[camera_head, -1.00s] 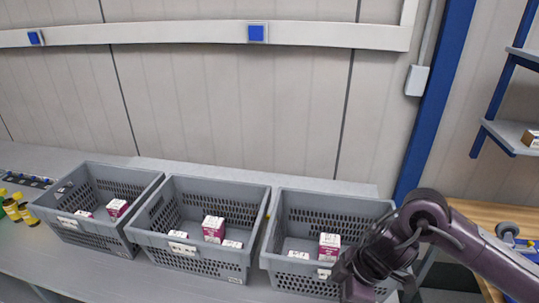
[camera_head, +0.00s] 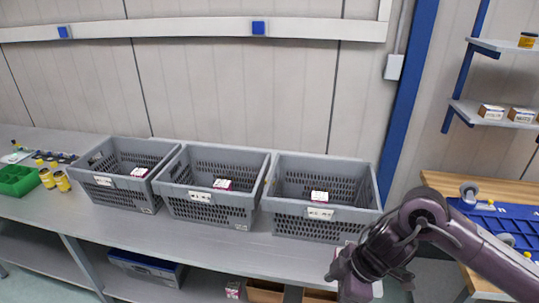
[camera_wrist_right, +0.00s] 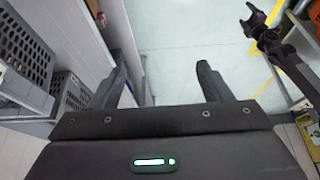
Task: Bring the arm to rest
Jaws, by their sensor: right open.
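My right arm comes in from the lower right in the head view, bent at a dark purple joint. Its gripper end (camera_head: 347,282) hangs in front of the table's edge, below the right grey crate (camera_head: 310,230), and its fingers are not clear there. In the right wrist view my right gripper (camera_wrist_right: 160,85) has two dark fingers spread wide with nothing between them, over pale floor. My left gripper does not show in the head view.
The middle crate (camera_head: 212,213) and left crate (camera_head: 120,193) stand on the grey table (camera_head: 180,243); each crate shows a small white-and-magenta box. Yellow-capped bottles and a green bin (camera_head: 17,180) are at left. A wooden bench (camera_head: 440,184) with a blue tray is at right.

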